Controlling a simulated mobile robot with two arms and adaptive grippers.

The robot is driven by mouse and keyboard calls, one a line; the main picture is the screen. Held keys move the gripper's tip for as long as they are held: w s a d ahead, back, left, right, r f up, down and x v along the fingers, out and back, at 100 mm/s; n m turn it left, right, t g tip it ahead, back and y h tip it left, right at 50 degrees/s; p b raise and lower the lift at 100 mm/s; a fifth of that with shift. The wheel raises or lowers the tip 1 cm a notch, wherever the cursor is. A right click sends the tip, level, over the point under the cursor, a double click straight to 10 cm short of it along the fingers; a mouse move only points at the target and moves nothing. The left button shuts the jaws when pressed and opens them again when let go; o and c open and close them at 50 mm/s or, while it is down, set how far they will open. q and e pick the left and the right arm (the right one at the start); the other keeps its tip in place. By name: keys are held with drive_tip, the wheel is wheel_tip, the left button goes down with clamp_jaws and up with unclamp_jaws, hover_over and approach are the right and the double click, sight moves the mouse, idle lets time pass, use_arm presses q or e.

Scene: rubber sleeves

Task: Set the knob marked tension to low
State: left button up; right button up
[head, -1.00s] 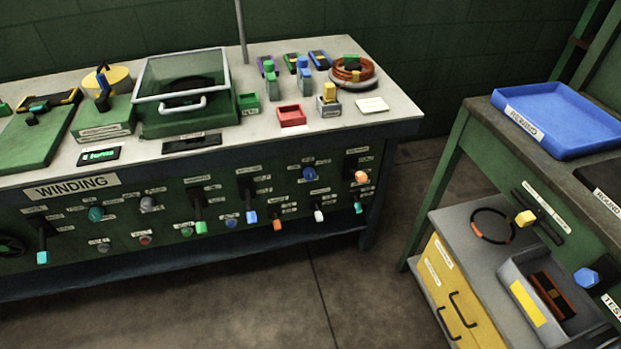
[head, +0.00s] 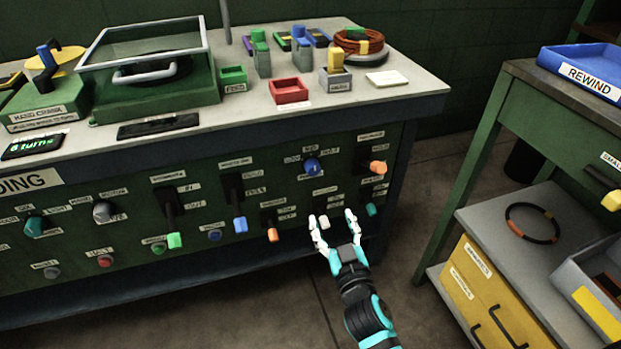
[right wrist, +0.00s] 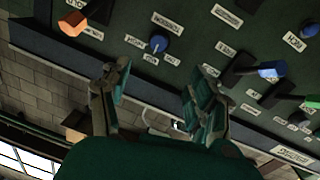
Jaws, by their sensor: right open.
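A round blue knob (head: 312,166) sits on the green front panel of the winding bench, with small labels around it. It also shows in the right wrist view (right wrist: 158,44), where the plate beside it seems to read TENSION, upside down. Which label its pointer faces is too small to tell. My right gripper (head: 335,219) is open and empty, below the blue knob in the head view and apart from it. Its open fingers also show in the right wrist view (right wrist: 158,92). My left gripper is not in view.
An orange-tipped control (head: 378,167) is right of the blue knob. A white switch (head: 325,227) appears between my fingers, and an orange-tipped lever (head: 273,235) is to its left. A yellow drawer cabinet (head: 477,292) stands at right. Floor between the benches is clear.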

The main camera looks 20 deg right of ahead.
approach(314, 172)
drive_tip(key=w, duration=0.5)
drive_tip(key=w+b, duration=0.1)
drive_tip(key=w, duration=0.2)
drive_tip(key=shift+w+d, duration=0.25)
drive_tip(key=shift+w, duration=0.1)
drive_tip(key=shift+w+b, duration=0.3)
drive_tip(key=shift+w, duration=0.15)
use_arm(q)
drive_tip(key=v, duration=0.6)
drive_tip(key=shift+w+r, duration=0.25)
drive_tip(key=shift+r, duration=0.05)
use_arm(e)
drive_tip(key=c, duration=1.1)
